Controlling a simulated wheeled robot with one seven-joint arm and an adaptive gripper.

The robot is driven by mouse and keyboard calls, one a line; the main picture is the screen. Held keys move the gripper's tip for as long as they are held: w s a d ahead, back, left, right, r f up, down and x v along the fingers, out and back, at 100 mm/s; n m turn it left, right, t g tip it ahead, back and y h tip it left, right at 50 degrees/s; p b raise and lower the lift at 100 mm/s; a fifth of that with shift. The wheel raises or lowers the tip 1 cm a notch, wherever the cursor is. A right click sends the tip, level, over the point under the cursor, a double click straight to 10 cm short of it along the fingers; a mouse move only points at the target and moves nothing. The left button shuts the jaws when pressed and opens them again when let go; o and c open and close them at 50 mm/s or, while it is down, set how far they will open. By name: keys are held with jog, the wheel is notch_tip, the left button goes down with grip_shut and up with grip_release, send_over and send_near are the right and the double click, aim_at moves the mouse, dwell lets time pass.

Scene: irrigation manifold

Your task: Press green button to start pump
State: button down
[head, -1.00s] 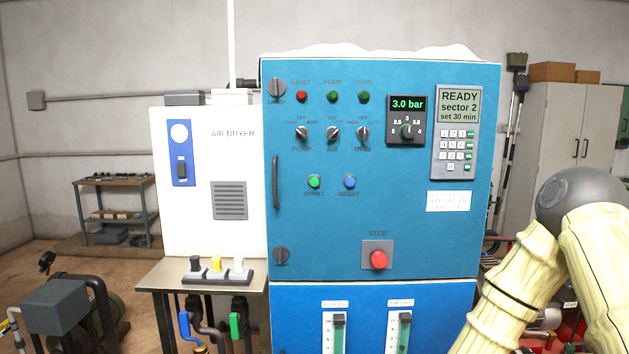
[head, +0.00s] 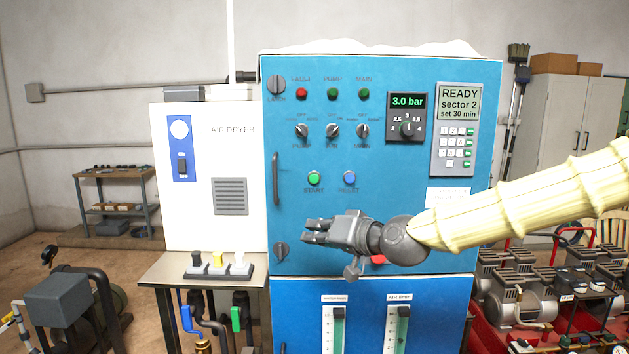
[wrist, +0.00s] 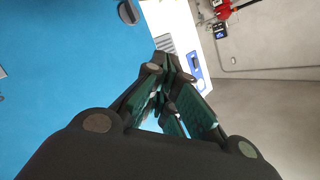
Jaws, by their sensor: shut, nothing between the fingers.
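The green start button (head: 314,179) sits on the blue control cabinet (head: 400,240), left of the blue reset button (head: 350,180). My gripper (head: 306,231) is in front of the cabinet, below the green button and apart from it in the picture, with its fingers pointing left. It is shut and empty. In the wrist view my gripper (wrist: 172,80) shows its fingers together, with the blue cabinet face (wrist: 60,60) to the left; the green button cannot be made out there.
The display (head: 459,103) reads READY, sector 2, set 30 min; the gauge (head: 407,101) reads 3.0 bar. A cabinet handle (head: 276,180) sticks out at the left edge. A white air dryer (head: 205,140) and a small metal table (head: 165,272) stand to the left.

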aim_at(314, 178)
notch_tip(314, 178, up, 7)
jog(key=shift+r+t+y, duration=0.2)
jog(key=shift+t+y, duration=0.2)
jog(key=shift+d, duration=0.1)
jog(key=w, duration=0.8)
jog(key=shift+w+p, duration=0.3)
jog(key=shift+p, duration=0.05)
jog(key=shift+w, duration=0.2)
dwell(1.2)
jog(key=shift+w, duration=0.3)
